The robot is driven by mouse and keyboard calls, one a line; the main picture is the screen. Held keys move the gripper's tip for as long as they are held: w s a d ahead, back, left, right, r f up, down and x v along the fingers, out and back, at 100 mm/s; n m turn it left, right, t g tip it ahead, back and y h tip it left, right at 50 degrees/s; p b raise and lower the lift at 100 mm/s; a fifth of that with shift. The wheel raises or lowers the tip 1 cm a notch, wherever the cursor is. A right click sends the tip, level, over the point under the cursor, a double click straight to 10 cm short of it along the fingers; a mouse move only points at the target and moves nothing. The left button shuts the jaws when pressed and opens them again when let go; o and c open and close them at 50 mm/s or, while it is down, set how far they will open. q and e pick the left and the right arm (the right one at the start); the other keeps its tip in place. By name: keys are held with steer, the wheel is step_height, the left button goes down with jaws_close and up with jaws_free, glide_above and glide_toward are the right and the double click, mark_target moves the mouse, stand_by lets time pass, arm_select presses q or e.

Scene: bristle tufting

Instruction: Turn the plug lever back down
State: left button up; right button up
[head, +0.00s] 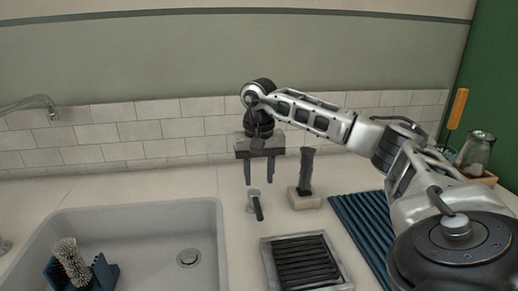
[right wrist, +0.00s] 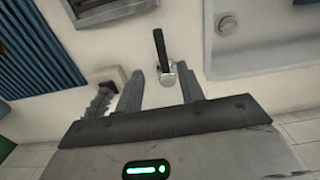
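The plug lever (head: 258,208) stands on the counter just right of the sink, a small metal post with a black handle. In the head view the handle points toward the front edge; I cannot tell its exact tilt. In the right wrist view the lever (right wrist: 160,48) has its metal post near the gap between my fingertips, with the handle reaching beyond them. My right gripper (head: 260,180) is open and empty, fingers pointing down, behind the lever in the head view. Its fingers (right wrist: 160,83) are apart on either side in the wrist view. My left gripper is out of view.
The sink (head: 130,215), with a drain (head: 189,258) and a brush (head: 70,262) in it, lies left. A black-handled tool in a pale block (head: 306,198) stands close right of the lever. A black-slatted tray (head: 305,262) and blue ribbed mat (head: 365,225) lie nearby.

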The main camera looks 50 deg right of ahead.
step_height(320, 180, up, 7)
steer(key=shift+f, duration=0.15)
steer(key=shift+p, duration=0.3)
stand_by(0.3)
